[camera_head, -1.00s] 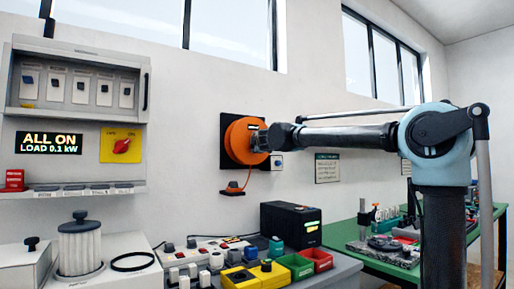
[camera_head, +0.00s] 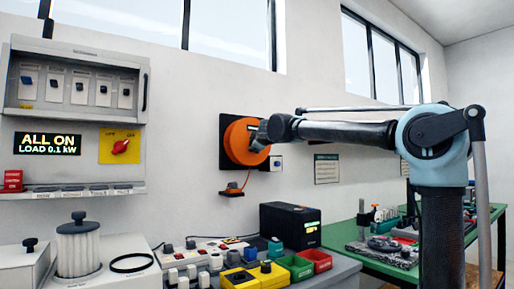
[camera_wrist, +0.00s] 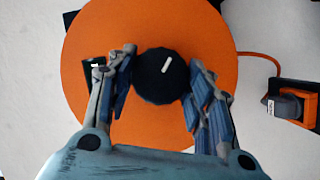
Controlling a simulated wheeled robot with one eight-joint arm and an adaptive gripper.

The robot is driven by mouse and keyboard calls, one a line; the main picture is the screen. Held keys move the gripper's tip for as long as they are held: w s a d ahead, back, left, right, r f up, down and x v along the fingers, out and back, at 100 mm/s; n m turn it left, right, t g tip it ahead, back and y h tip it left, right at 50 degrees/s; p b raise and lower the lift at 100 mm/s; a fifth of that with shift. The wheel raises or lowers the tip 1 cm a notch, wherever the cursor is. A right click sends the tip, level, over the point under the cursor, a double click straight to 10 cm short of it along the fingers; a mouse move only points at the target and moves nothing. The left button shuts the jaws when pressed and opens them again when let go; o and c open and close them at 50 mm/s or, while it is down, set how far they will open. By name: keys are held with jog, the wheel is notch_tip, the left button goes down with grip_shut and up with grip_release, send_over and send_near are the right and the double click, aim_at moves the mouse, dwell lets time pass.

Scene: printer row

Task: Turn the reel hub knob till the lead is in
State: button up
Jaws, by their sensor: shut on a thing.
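The orange reel (camera_head: 240,142) hangs on a black plate on the wall; it fills much of the wrist view (camera_wrist: 105,45). Its dark hub knob (camera_wrist: 162,75) sits at the centre, with a white mark tilted toward the upper right. My gripper (camera_wrist: 163,82) has a finger on each side of the knob and is shut on it. In the head view my gripper (camera_head: 263,134) covers the knob. The orange lead (camera_wrist: 258,55) runs from the reel's right side to an orange plug (camera_wrist: 291,106) on a black holder; in the head view the lead (camera_head: 246,180) hangs below the reel.
A small white box with a dark button (camera_head: 276,163) is right of the reel. A black unit (camera_head: 290,225) stands below on the grey bench, near red and green bins (camera_head: 316,260). A breaker cabinet (camera_head: 78,85) is at left. The wall around the reel is mostly clear.

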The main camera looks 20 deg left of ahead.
jog(key=o, duration=1.1)
jog(key=shift+c, duration=0.2)
jog(key=v, duration=1.1)
jog(key=shift+s+d, duration=0.2)
jog(key=shift+s, duration=0.15)
jog(key=shift+c, duration=0.2)
